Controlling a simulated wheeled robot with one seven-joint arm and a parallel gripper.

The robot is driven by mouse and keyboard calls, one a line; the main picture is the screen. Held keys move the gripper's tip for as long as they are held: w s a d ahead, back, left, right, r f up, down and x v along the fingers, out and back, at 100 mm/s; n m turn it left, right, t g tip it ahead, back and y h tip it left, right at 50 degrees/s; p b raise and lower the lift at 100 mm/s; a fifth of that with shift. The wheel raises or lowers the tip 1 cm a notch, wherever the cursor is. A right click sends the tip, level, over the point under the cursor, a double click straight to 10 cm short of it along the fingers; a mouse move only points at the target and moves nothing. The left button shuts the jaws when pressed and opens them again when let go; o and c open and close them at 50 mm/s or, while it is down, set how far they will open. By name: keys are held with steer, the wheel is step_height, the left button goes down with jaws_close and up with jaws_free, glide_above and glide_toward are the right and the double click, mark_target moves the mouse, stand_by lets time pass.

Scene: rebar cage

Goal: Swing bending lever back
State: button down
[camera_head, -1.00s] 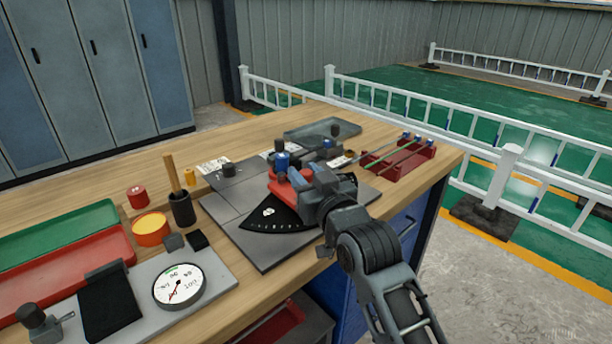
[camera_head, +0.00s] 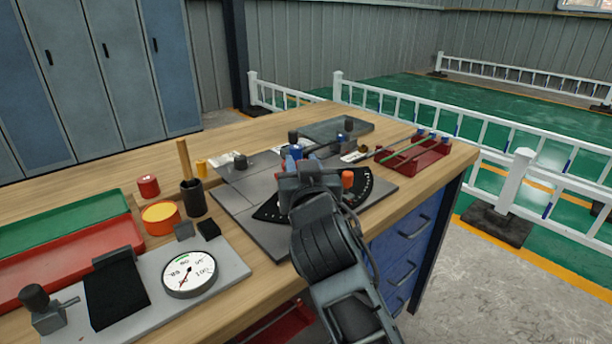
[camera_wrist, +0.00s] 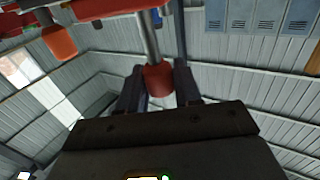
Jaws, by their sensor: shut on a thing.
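The bending lever's red-orange grip (camera_wrist: 158,78), on a metal rod, sits between the two dark fingers of my gripper (camera_wrist: 160,92) in the wrist view. My gripper is shut on this grip. In the head view my gripper (camera_head: 298,172) is over the dark bending plate (camera_head: 272,238), and my arm hides most of the lever. The black fan-shaped angle scale (camera_head: 367,185) shows on both sides of my wrist. An orange knob (camera_head: 347,179) is just right of my gripper; an orange knob (camera_wrist: 60,41) also shows at the wrist view's upper left.
A dial gauge (camera_head: 188,274) on a grey plate stands left of my arm. A black cup (camera_head: 193,198), an orange-rimmed round pot (camera_head: 160,217) and a red tray (camera_head: 60,266) lie farther left. A red rack with rods (camera_head: 420,157) stands at the right edge of the bench.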

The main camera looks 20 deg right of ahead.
steer(key=shift+d+f, duration=0.1)
steer(key=shift+f, duration=0.1)
steer(key=c, duration=0.9)
jaws_free()
steer(key=shift+r, duration=0.1)
steer(key=shift+s, duration=0.15)
steer(key=shift+b+v, duration=0.3)
steer(key=shift+v, duration=3.5)
steer(key=shift+c, duration=0.2)
